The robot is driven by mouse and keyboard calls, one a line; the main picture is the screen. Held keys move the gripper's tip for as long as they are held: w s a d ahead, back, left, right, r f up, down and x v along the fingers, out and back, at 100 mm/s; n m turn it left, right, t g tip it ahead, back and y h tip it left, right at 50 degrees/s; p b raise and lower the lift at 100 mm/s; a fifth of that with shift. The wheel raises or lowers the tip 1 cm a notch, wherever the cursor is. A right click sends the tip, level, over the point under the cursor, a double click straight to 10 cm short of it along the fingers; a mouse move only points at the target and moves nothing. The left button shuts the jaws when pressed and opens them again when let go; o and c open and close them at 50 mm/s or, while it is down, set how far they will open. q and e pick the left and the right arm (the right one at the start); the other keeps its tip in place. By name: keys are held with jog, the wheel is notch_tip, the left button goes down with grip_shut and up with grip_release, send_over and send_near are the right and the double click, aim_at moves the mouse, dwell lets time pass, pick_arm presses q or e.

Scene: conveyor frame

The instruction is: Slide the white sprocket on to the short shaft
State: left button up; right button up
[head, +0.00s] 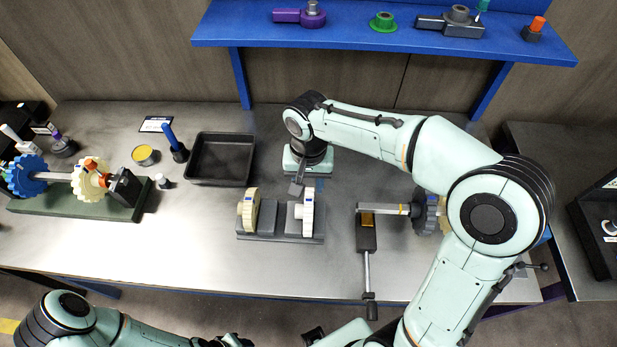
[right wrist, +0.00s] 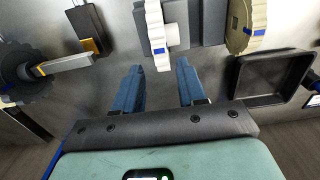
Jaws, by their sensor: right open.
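The white sprocket (head: 308,214) stands upright on edge in the right part of a grey holder (head: 280,238). In the right wrist view the white sprocket (right wrist: 155,32) points down between the fingers. My right gripper (head: 308,186) is open at the sprocket's far edge. In the wrist view its two blue fingers (right wrist: 158,68) lie one to each side of the sprocket's end, with gaps. What looks like the short shaft (head: 384,208) lies level to the right, its left end free; it also shows in the wrist view (right wrist: 65,64). My left gripper is out of view.
A cream sprocket (head: 251,210) stands in the holder's left part. A dark blue sprocket (head: 428,216) sits at the shaft's right, partly behind my arm. A crank tool (head: 367,245) stands below the shaft. A black tray (head: 222,160) lies left; a blue shelf (head: 370,36) is behind.

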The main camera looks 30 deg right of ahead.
aim_at(308, 200)
notch_tip(308, 200, down, 8)
jog(key=b, duration=0.4)
jog(key=shift+s+r+b, duration=0.15)
jog(key=shift+r+b, duration=0.1)
jog(key=shift+b, duration=0.05)
jog(key=shift+r, duration=0.2)
grip_shut()
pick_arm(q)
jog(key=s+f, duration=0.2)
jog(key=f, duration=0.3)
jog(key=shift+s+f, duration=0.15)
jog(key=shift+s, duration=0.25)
pick_arm(e)
jog(key=shift+r+p, duration=2.05)
jog(key=shift+r, duration=0.8)
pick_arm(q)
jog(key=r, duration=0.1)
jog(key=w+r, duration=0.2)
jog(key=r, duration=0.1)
pick_arm(e)
jog(key=shift+f, duration=0.1)
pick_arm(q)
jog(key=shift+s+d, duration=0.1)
